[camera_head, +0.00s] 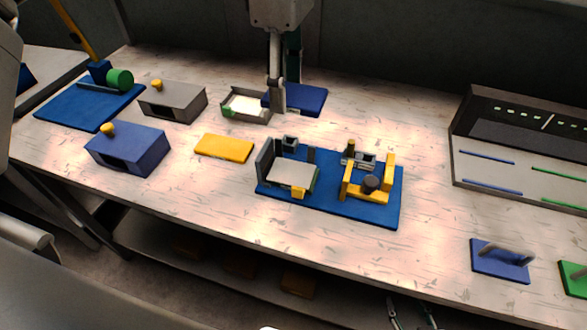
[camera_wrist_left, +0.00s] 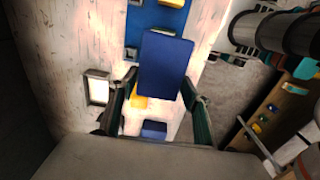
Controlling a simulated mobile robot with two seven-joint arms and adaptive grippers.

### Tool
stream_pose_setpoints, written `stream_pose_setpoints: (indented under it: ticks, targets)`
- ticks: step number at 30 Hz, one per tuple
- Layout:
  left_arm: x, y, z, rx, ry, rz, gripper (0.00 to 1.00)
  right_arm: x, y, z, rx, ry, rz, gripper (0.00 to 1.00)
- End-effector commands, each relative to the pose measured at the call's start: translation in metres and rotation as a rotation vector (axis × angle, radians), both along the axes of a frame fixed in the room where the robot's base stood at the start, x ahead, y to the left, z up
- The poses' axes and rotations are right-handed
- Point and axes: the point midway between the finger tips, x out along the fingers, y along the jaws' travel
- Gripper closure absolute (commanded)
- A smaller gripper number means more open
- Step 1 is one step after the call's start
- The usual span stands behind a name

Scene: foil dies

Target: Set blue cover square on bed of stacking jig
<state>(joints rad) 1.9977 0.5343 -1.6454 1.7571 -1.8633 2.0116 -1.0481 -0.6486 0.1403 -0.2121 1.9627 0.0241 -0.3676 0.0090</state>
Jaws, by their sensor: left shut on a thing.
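The blue cover (camera_head: 308,101) is a flat dark-blue plate in the grip of my left gripper (camera_head: 279,104), near the open grey tray. In the left wrist view the blue cover (camera_wrist_left: 166,66) lies between the two fingers of the left gripper (camera_wrist_left: 160,100). The stacking jig (camera_head: 333,204) is a blue base at the table's middle. Its bed (camera_head: 292,177) carries a pale grey plate, with dark upright walls and a yellow block at its edges. The cover is apart from the bed. My right gripper (camera_head: 411,314) shows only partly at the bottom edge, fingers apart, with nothing seen between them.
A grey tray (camera_head: 229,106) with a white sheet stands behind the jig. A yellow slab (camera_head: 223,147) lies left of it. A yellow fixture (camera_head: 385,181) shares the jig base. Blue (camera_head: 130,148) and grey (camera_head: 173,100) boxes stand left; a console (camera_head: 490,165) stands right.

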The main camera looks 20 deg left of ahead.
Motion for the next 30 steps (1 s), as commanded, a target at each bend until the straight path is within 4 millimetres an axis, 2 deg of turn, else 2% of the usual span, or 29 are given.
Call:
stream_pose_setpoints:
  ticks: [6, 15, 19, 26, 30]
  targets:
    - [-0.001, 0.000, -0.054, 0.000, 0.007, -0.002, 0.77, -0.001, 0.000, -0.004, 0.001, 0.002, 0.000, 0.60]
    - [-0.001, 0.000, -0.122, 0.000, 0.005, -0.001, 0.77, -0.001, 0.000, -0.005, 0.001, 0.002, 0.000, 0.60]
    - [0.000, 0.000, -0.140, 0.000, 0.003, -0.001, 0.77, -0.001, 0.000, -0.005, 0.000, 0.003, 0.000, 0.60]
    - [0.000, 0.000, -0.154, 0.000, 0.002, -0.002, 0.77, -0.001, 0.000, -0.005, 0.000, 0.003, 0.000, 0.60]
    - [-0.001, 0.000, -0.173, 0.001, 0.004, -0.001, 0.77, -0.001, 0.000, -0.005, 0.000, 0.003, 0.000, 0.60]
